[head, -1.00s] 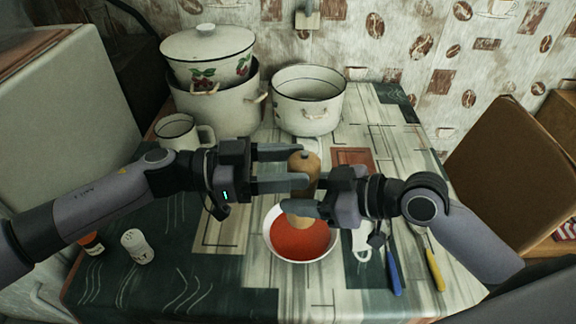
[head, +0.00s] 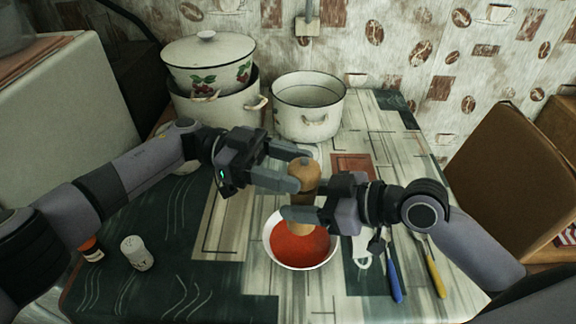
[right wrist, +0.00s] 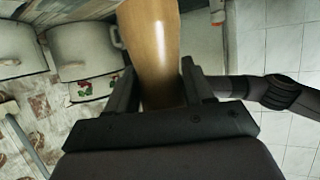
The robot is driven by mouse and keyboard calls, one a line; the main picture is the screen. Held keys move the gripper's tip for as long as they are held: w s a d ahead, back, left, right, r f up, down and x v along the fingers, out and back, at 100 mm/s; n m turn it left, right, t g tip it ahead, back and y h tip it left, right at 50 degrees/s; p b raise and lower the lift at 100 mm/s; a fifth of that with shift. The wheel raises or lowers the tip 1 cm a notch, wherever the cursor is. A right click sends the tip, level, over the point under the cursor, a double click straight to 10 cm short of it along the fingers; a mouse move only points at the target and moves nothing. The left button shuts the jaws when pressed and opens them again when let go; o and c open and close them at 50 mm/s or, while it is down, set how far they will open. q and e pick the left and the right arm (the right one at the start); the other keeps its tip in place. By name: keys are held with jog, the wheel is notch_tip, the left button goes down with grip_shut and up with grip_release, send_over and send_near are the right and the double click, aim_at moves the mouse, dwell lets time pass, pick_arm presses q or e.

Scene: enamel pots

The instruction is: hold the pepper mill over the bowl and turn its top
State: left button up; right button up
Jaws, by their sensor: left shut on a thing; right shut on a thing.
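The wooden pepper mill (head: 302,203) stands roughly upright above the white bowl (head: 272,250), which holds red soup (head: 300,246). My left gripper (head: 304,170) is shut on the mill's rounded top, its fingers slanting down to the right. My right gripper (head: 304,202) is shut on the mill's body, lower down. In the right wrist view, the mill (right wrist: 152,45) sits between the two fingers of my right gripper (right wrist: 158,85). The mill's lower end shows over the soup, and the fingers hide part of its body.
An empty enamel pot (head: 308,108) stands behind, beside stacked pots (head: 212,106) with a lid. A salt shaker (head: 137,252) is at the left. A blue-handled utensil (head: 393,272) and a yellow-handled one (head: 433,268) lie right of the bowl.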

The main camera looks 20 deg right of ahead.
dwell(0.6)
pick_arm(q)
jog(key=o, duration=1.1)
jog(key=shift+c, duration=0.2)
notch_tip(320, 180, up, 10)
